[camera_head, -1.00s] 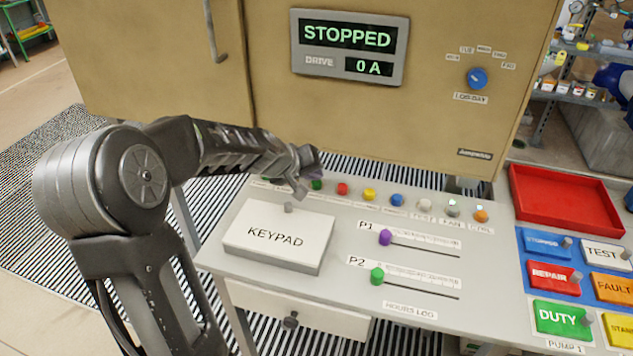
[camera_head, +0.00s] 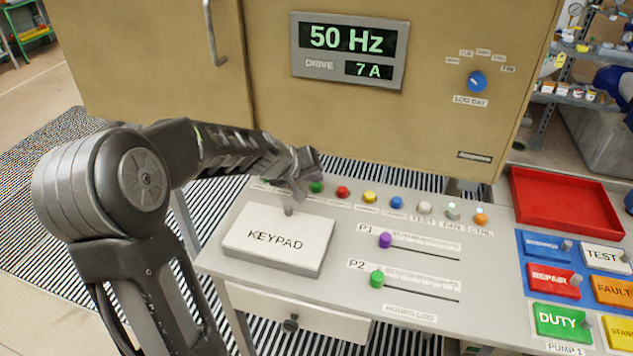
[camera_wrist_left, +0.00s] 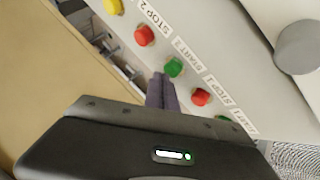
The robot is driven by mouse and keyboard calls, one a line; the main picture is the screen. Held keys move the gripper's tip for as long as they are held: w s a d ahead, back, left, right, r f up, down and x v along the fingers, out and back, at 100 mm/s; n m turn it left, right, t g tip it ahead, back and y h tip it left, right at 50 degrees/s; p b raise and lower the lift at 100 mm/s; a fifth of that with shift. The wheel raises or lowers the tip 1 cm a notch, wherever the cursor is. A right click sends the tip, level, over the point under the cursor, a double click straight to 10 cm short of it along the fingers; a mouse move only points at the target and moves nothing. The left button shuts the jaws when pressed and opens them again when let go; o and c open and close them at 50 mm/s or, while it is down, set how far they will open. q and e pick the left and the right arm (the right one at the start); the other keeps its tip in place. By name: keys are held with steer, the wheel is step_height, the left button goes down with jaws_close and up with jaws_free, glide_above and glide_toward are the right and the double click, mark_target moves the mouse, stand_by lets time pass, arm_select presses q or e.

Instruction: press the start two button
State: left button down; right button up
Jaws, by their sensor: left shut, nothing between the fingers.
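The green start two button (camera_head: 317,187) is in the back row of the panel. In the left wrist view, the green button (camera_wrist_left: 174,67) stands beside the label START 2. My left gripper (camera_head: 306,180) is shut and empty. Its purple fingertips (camera_wrist_left: 160,82) are right at the green button's side in the wrist view; I cannot tell whether they touch it. The drive display (camera_head: 352,38) reads 50 Hz and 7 A. My right gripper is not in view.
A red button (camera_head: 343,192) labelled STOP 2 and a yellow button (camera_head: 369,197) are close by in the row. A keypad box (camera_head: 279,237) with a knob behind it lies in front. Sliders P1 (camera_head: 385,240) and P2 (camera_head: 377,279) are to the right. A red tray (camera_head: 566,205) lies at the far right.

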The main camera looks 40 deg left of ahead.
mark_target(314, 187)
arm_select(q)
steer(key=shift+r, duration=0.5)
step_height(314, 187, up, 5)
steer(key=p, duration=0.4)
steer(key=shift+p, duration=0.35)
stand_by(0.6)
